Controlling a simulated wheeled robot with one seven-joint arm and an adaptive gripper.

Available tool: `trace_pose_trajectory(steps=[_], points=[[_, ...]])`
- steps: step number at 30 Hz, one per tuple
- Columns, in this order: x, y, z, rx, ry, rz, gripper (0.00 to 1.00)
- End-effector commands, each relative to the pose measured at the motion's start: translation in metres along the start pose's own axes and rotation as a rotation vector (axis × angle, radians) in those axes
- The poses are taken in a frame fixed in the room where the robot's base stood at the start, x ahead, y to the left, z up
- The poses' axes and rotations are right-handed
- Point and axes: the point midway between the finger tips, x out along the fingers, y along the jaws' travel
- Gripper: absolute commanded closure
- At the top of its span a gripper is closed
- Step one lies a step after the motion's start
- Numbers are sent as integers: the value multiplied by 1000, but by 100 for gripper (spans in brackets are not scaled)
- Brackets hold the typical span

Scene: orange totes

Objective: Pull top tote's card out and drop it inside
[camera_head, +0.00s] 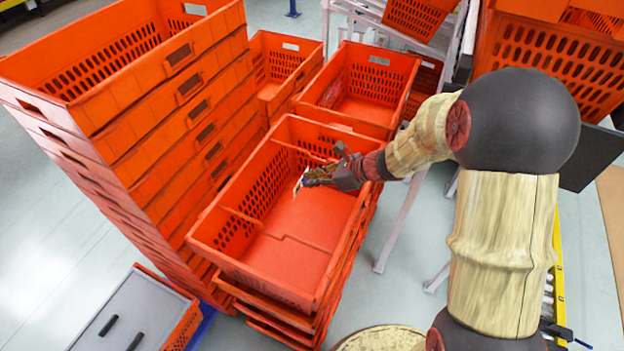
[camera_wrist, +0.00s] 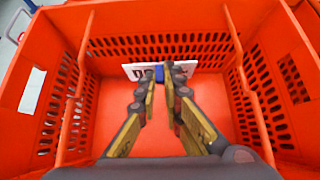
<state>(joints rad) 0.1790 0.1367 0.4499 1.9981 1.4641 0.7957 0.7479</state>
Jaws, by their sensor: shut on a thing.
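The top tote (camera_head: 212,246) is an orange open crate with slotted walls, on top of a short stack in the middle of the head view. Its rim also shows in the wrist view (camera_wrist: 60,15). My gripper (camera_head: 308,179) is above the inside of this tote, reaching in from the right. In the wrist view my gripper (camera_wrist: 165,76) has its fingertips closed on the white card (camera_wrist: 134,71), which has dark print. The card also shows as a small white sliver in the head view (camera_head: 298,186). The fingers hide its middle. The tote floor below looks empty.
A tall stack of orange totes (camera_head: 150,130) stands close on the left. More empty totes (camera_head: 372,80) stand behind. A grey-topped tote (camera_head: 125,310) is at lower left, and a rack with totes (camera_head: 545,55) is at upper right.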

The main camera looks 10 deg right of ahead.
Motion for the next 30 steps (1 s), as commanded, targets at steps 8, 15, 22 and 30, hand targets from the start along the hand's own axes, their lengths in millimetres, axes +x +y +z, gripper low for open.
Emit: trace_pose_trajectory(steps=[8,15,22,30], points=[[0,0,0,0,0,0,78],[0,0,0,0,0,0,70],[-2,0,0,0,0,-1,70],[-41,-2,0,0,-1,-4,70]])
